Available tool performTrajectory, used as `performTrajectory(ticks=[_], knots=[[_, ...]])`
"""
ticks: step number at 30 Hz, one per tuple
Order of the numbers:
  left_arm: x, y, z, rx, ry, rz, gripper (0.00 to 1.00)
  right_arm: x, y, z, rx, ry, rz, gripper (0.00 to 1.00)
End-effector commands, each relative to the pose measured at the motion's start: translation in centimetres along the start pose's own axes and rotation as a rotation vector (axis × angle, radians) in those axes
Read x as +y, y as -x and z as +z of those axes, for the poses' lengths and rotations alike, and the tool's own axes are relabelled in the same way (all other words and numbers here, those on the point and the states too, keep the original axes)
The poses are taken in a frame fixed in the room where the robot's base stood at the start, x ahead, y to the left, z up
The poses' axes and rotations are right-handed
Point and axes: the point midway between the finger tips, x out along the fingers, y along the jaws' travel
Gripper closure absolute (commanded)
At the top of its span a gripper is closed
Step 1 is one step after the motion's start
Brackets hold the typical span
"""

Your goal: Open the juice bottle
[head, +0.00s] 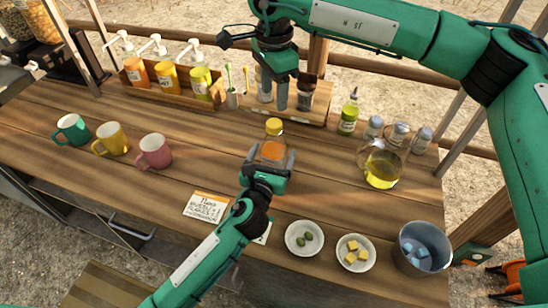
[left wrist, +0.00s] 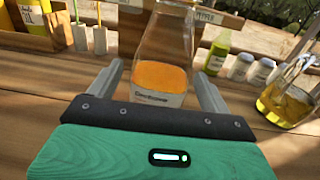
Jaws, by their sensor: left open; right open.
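The juice bottle (head: 272,149) stands upright on the wooden counter, with orange juice inside and a yellow cap (head: 274,126) on top. In the left wrist view the bottle (left wrist: 163,60) shows its label and orange contents; its cap is out of that frame. My left gripper (head: 268,156) is open, low at the counter, with one finger on each side of the bottle. I cannot tell whether the fingers touch it. My right gripper (head: 283,94) is open and empty, pointing down above and behind the bottle, near the back rack.
Green, yellow and pink mugs (head: 154,151) stand left. A note card (head: 205,206), bowls (head: 304,237) and a metal bucket (head: 422,247) lie along the front. A glass pitcher (head: 382,168) and a green bottle (head: 349,112) stand right. Pump bottles (head: 167,78) stand behind.

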Motion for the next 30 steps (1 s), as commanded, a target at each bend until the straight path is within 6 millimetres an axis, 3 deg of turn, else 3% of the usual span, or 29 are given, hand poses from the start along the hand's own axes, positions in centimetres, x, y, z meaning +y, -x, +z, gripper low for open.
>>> performTrajectory(ticks=[6, 14, 26, 27, 30], knots=[[0.01, -1.37, 0.03, 0.0, -0.001, 0.001, 0.19, 0.0, 0.0, 0.0, 0.0, 0.0, 0.0, 0.47], [0.02, -1.44, 0.03, 0.0, -0.001, 0.001, 0.19, 0.0, 0.0, 0.0, 0.0, 0.0, 0.0, 0.47], [0.03, -1.42, -0.01, 0.0, -0.001, 0.001, 0.95, 0.0, -0.01, 0.0, 0.0, -0.001, 0.0, 0.47], [0.03, -1.42, -0.01, 0.0, -0.001, 0.001, 1.0, 0.0, -0.01, 0.0, 0.0, -0.005, 0.0, 0.47], [0.04, -1.41, -0.02, 0.0, -0.001, 0.001, 1.0, 0.0, -0.01, 0.0, 0.0, -0.042, 0.0, 0.47]])
